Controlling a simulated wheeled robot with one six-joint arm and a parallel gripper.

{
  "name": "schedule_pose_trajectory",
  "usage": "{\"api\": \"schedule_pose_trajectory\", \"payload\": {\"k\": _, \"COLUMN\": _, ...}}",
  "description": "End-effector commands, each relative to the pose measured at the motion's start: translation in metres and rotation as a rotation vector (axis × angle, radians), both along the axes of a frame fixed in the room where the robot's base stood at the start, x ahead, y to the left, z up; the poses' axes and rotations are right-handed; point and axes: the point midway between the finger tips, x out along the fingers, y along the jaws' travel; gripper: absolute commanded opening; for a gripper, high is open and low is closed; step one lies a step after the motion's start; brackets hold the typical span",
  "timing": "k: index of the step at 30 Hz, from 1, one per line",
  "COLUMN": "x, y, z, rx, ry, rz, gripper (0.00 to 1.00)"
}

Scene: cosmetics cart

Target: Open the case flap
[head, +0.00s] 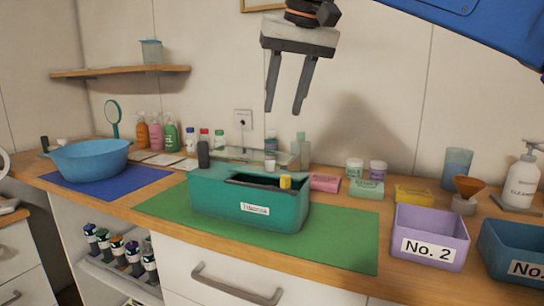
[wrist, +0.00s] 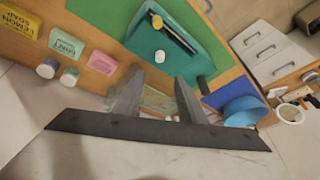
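The teal case (head: 225,205) with a white name label stands on a green mat (head: 345,240) at the middle of the counter. Its top shows a dark slot with a yellow-capped item (head: 285,183) poking out. In the wrist view the case (wrist: 200,55) shows from above, with a dark elongated item and a yellow end in the slot. I cannot make out a separate flap or tell how it stands. My gripper (head: 283,112) is open and empty, high above and apart from the case. Its two fingers also show in the wrist view (wrist: 158,74).
A dark bottle (head: 203,155) stands just behind the case's left end. A glass shelf (head: 245,153) and several bottles are behind. Left is a blue bowl (head: 90,160); right are a purple No. 2 bin (head: 430,225) and a blue bin (head: 510,240). The mat's right part is clear.

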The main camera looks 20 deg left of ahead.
Motion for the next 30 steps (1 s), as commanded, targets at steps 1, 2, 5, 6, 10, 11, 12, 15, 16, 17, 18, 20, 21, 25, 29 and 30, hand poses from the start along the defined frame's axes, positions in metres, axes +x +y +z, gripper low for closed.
{"api": "schedule_pose_trajectory", "payload": {"k": 1, "x": 0.002, "y": 0.002, "z": -0.009, "rx": -0.004, "ry": 0.003, "rz": 0.0, "gripper": 0.37}}
{"api": "schedule_pose_trajectory", "payload": {"k": 2, "x": 0.004, "y": 0.003, "z": -0.014, "rx": -0.002, "ry": 0.001, "rz": 0.0, "gripper": 0.37}}
{"api": "schedule_pose_trajectory", "payload": {"k": 5, "x": 0.009, "y": 0.008, "z": -0.03, "rx": -0.002, "ry": 0.002, "rz": 0.0, "gripper": 0.37}}
{"api": "schedule_pose_trajectory", "payload": {"k": 6, "x": 0.011, "y": 0.01, "z": -0.036, "rx": -0.002, "ry": 0.002, "rz": 0.0, "gripper": 0.37}}
{"api": "schedule_pose_trajectory", "payload": {"k": 10, "x": 0.017, "y": 0.016, "z": -0.058, "rx": -0.002, "ry": 0.001, "rz": 0.0, "gripper": 0.37}}
{"api": "schedule_pose_trajectory", "payload": {"k": 11, "x": 0.019, "y": 0.018, "z": -0.063, "rx": -0.002, "ry": 0.002, "rz": 0.0, "gripper": 0.37}}
{"api": "schedule_pose_trajectory", "payload": {"k": 12, "x": 0.021, "y": 0.02, "z": -0.069, "rx": -0.002, "ry": 0.001, "rz": 0.0, "gripper": 0.37}}
{"api": "schedule_pose_trajectory", "payload": {"k": 15, "x": 0.025, "y": 0.025, "z": -0.086, "rx": -0.002, "ry": 0.001, "rz": 0.0, "gripper": 0.37}}
{"api": "schedule_pose_trajectory", "payload": {"k": 16, "x": 0.027, "y": 0.026, "z": -0.09, "rx": -0.002, "ry": 0.002, "rz": 0.0, "gripper": 0.37}}
{"api": "schedule_pose_trajectory", "payload": {"k": 17, "x": 0.029, "y": 0.028, "z": -0.095, "rx": -0.002, "ry": 0.001, "rz": 0.0, "gripper": 0.37}}
{"api": "schedule_pose_trajectory", "payload": {"k": 18, "x": 0.03, "y": 0.03, "z": -0.101, "rx": -0.002, "ry": 0.001, "rz": 0.0, "gripper": 0.37}}
{"api": "schedule_pose_trajectory", "payload": {"k": 20, "x": 0.033, "y": 0.033, "z": -0.109, "rx": -0.002, "ry": 0.001, "rz": 0.0, "gripper": 0.37}}
{"api": "schedule_pose_trajectory", "payload": {"k": 21, "x": 0.034, "y": 0.034, "z": -0.114, "rx": -0.002, "ry": 0.001, "rz": 0.0, "gripper": 0.37}}
{"api": "schedule_pose_trajectory", "payload": {"k": 25, "x": 0.039, "y": 0.038, "z": -0.127, "rx": -0.001, "ry": 0.0, "rz": 0.0, "gripper": 0.37}}
{"api": "schedule_pose_trajectory", "payload": {"k": 29, "x": 0.041, "y": 0.04, "z": -0.134, "rx": -0.001, "ry": 0.0, "rz": 0.0, "gripper": 0.37}}
{"api": "schedule_pose_trajectory", "payload": {"k": 30, "x": 0.041, "y": 0.041, "z": -0.135, "rx": 0.0, "ry": 0.001, "rz": 0.0, "gripper": 0.37}}
